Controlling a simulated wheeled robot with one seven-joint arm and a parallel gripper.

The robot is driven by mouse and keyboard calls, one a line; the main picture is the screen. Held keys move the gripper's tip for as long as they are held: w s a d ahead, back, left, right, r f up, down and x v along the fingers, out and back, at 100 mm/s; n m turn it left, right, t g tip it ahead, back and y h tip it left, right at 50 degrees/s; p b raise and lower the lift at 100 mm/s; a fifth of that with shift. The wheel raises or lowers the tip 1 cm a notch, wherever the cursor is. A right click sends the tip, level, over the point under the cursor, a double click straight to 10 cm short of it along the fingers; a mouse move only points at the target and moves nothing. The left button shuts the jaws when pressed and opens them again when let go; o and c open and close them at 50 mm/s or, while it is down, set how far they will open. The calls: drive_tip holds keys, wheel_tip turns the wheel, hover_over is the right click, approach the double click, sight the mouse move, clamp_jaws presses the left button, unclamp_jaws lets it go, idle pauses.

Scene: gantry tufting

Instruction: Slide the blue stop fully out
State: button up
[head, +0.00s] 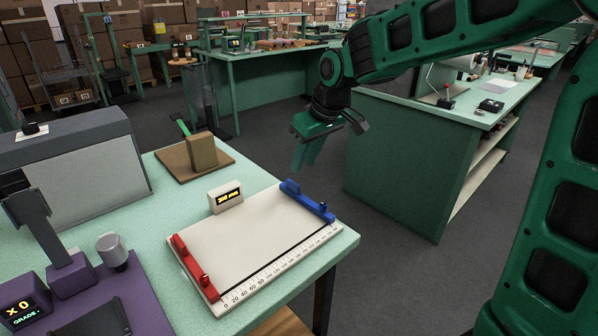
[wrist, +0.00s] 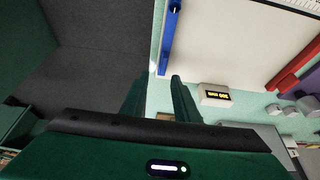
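The blue stop (head: 307,200) lies along the right edge of a white measuring board (head: 240,235), with a raised knob at its far end. It also shows in the wrist view (wrist: 168,40) beyond my fingertips. A red stop (head: 194,268) lies along the board's left edge. A printed scale runs along the board's front edge. A small display (head: 226,197) stands behind the board; its lit yellow digits appear to end in mm. My green gripper (head: 304,160) is above and behind the blue stop, apart from it. In the wrist view its fingers (wrist: 158,82) are apart with nothing between them.
A wooden block on a brown base (head: 195,158) stands behind the display. A grey machine (head: 75,160) and a purple unit (head: 100,300) with a screen are at the left. The pale green table ends just right of the board, with open floor beyond.

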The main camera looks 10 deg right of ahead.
drive_tip(key=shift+v, duration=1.1)
drive_tip(key=shift+d, duration=0.1)
drive_tip(key=s+d+f+m+g+h, duration=0.25)
drive_tip(key=s+d+m, duration=0.45)
drive_tip(key=s+d, duration=1)
drive_tip(key=s+d+f+m+g, duration=0.1)
drive_tip(key=s+d+f+m, duration=0.1)
drive_tip(key=s, duration=0.6)
drive_tip(key=s+d+f+m, duration=0.3)
drive_tip(key=s+d, duration=0.1)
drive_tip(key=s, duration=0.5)
drive_tip(key=shift+d+g, duration=0.35)
drive_tip(key=shift+d, duration=0.05)
drive_tip(key=shift+f+y, duration=0.1)
drive_tip(key=shift+y, duration=0.15)
